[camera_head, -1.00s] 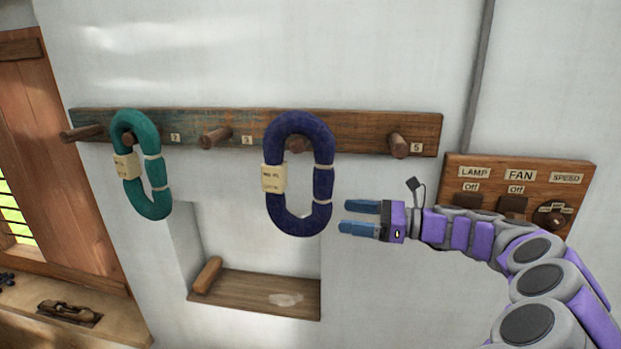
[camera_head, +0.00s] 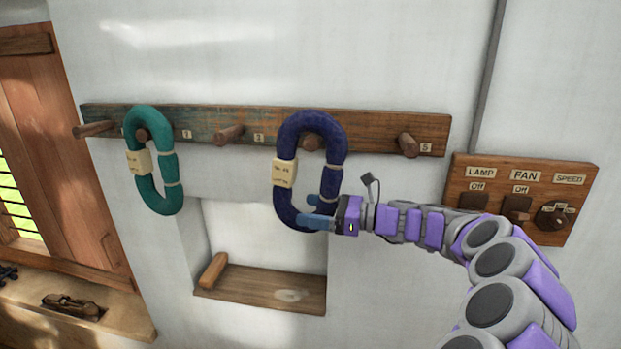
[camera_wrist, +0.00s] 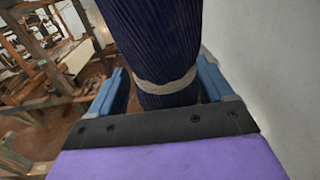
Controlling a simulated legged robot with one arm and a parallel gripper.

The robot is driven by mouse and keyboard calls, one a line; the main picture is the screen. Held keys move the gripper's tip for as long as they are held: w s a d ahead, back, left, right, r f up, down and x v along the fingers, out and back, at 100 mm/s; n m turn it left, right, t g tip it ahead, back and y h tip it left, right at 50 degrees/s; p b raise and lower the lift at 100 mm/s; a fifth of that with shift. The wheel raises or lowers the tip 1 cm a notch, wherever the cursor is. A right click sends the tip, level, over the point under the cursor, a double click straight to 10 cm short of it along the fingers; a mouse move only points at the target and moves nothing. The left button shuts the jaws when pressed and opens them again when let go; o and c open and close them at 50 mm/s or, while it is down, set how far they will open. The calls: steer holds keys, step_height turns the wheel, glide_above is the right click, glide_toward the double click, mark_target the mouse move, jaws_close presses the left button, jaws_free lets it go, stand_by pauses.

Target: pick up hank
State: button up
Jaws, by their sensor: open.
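A dark blue hank (camera_head: 337,160) hangs from a wooden peg on the wall rack, with a cream label on its left side and pale ties. A teal hank (camera_head: 169,170) hangs from another peg to the left. My gripper (camera_head: 312,210) is at the lower right side of the blue hank, pointing left. In the wrist view, the blue hank (camera_wrist: 158,40) with a pale tie lies between my two open blue fingers, one on each side. I cannot tell whether either finger touches it.
The wooden peg rack (camera_head: 375,129) has bare pegs at left, middle and right. A switch board (camera_head: 480,160) with lamp, fan and speed controls is on the wall at right. A recessed niche with a wooden shelf (camera_head: 250,285) is below. A window shutter stands at left.

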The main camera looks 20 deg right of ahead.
mark_target(322, 182)
steer(key=shift+a, duration=0.35)
steer(key=shift+c, duration=0.3)
steer(key=shift+a+r, duration=0.1)
steer(key=shift+c, duration=0.6)
steer(key=shift+d, duration=0.35)
steer(key=shift+c, duration=0.9)
steer(key=d, duration=0.3)
steer(key=shift+d+f, duration=0.25)
steer(key=shift+d, duration=0.1)
steer(key=c, duration=0.4)
steer(key=shift+d, duration=0.15)
steer(key=shift+c, duration=0.9)
steer(key=shift+a, duration=1.25)
steer(key=c, duration=0.4)
steer(key=shift+a+r, duration=0.2)
steer(key=shift+a, duration=0.15)
jaws_close()
steer(key=r, duration=0.1)
steer(key=d+r, duration=0.1)
steer(key=r, duration=0.2)
steer(key=shift+s+d, duration=0.15)
steer(key=shift+d, duration=0.15)
steer(key=r, duration=0.3)
steer(key=shift+s+a, duration=0.1)
steer(key=shift+a, duration=0.25)
steer(key=s+a+b, duration=0.2)
steer(key=s+a, duration=0.9)
steer(key=s, duration=0.5)
steer(key=shift+b, duration=0.35)
